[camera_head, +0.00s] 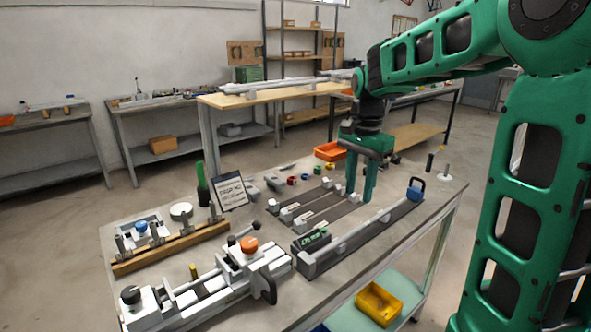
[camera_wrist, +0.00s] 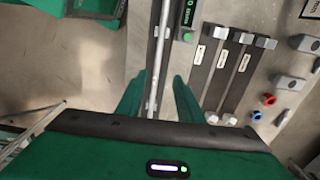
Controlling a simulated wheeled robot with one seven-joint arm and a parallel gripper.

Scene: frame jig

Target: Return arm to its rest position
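My gripper (camera_head: 360,198) is green and points straight down over the work table (camera_head: 448,192), towards its far right part. Its two fingers are apart with nothing held between them. In the wrist view my gripper (camera_wrist: 158,80) shows both fingers spread, with a long rail carrying a pale rod (camera_wrist: 163,50) running through the gap below. In the head view this rail (camera_head: 355,237) lies right of the gripper. Contact between the fingertips and the table items cannot be told. My green arm reaches in from the right.
Dark slotted strips (camera_head: 320,208) with pale blocks lie beside the fingers. A blue padlock-shaped part (camera_head: 415,190) sits at the rail's far end. An orange tray (camera_head: 330,151) lies behind. A clamp fixture (camera_head: 240,262) and a sign (camera_head: 230,192) stand left. A yellow bin (camera_head: 379,303) is below.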

